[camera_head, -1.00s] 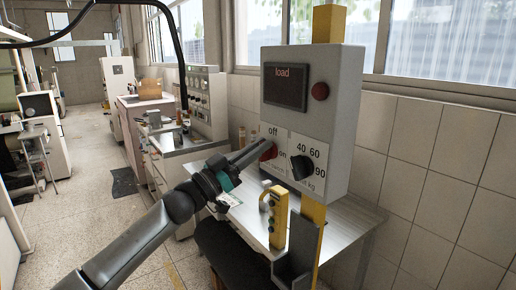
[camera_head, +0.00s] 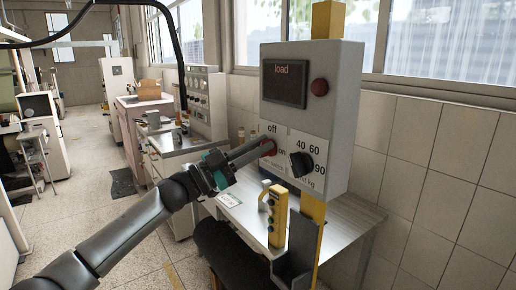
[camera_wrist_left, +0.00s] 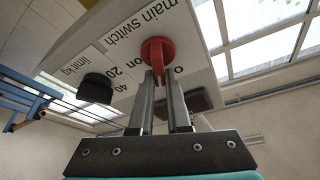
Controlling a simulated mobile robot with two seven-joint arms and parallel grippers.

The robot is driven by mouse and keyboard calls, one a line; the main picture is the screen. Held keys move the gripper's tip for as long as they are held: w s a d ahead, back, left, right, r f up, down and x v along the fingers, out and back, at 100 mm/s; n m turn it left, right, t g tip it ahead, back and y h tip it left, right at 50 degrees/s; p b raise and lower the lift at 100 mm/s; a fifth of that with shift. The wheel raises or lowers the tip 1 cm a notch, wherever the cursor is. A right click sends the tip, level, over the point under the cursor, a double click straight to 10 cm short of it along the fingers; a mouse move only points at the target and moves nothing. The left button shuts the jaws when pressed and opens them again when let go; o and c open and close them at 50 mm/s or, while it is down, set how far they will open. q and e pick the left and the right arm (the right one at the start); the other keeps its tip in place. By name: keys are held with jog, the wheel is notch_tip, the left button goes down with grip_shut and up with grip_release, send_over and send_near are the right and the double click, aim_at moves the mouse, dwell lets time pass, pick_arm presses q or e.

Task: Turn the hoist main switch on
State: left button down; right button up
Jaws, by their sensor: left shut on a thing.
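The hoist's grey control box (camera_head: 340,120) stands on a yellow post. The red main switch knob (camera_head: 268,147) is low on its left front, between the "off" and "on" labels. My left gripper (camera_head: 262,150) reaches it from the left. In the left wrist view the red knob (camera_wrist_left: 158,50) sits at the tips of the two fingers (camera_wrist_left: 158,80), which are shut on its grip. The fingers hide part of the knob and its labels, so its exact setting is hard to read. My right gripper is not in view.
A black limit knob (camera_head: 301,165) with numbers is just right of the switch. A red button (camera_head: 320,87) and a dark "load" display (camera_head: 284,84) are above. A yellow pendant (camera_head: 278,215) hangs below, by a metal table (camera_head: 345,222).

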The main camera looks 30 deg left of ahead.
pick_arm(q)
jog(key=m+g, duration=0.1)
jog(key=m, duration=0.1)
jog(key=m+g+h, duration=0.1)
jog(key=m, duration=0.2)
jog(key=m+g+h, duration=0.1)
jog(key=m, duration=0.2)
jog(key=shift+s+d+f, duration=0.15)
jog(key=shift+d+f, duration=0.05)
jog(key=shift+f, duration=0.05)
jog(key=m+g, duration=0.1)
jog(key=m, duration=0.3)
jog(key=shift+d+f+g, duration=0.1)
jog(key=shift+f+g, duration=0.1)
jog(key=shift+g, duration=0.2)
jog(key=shift+f+m+g+y, duration=0.2)
jog(key=shift+m+g+y, duration=0.25)
jog(key=shift+m, duration=1.05)
jog(key=c, duration=0.9)
grip_release()
jog(key=shift+s, duration=0.1)
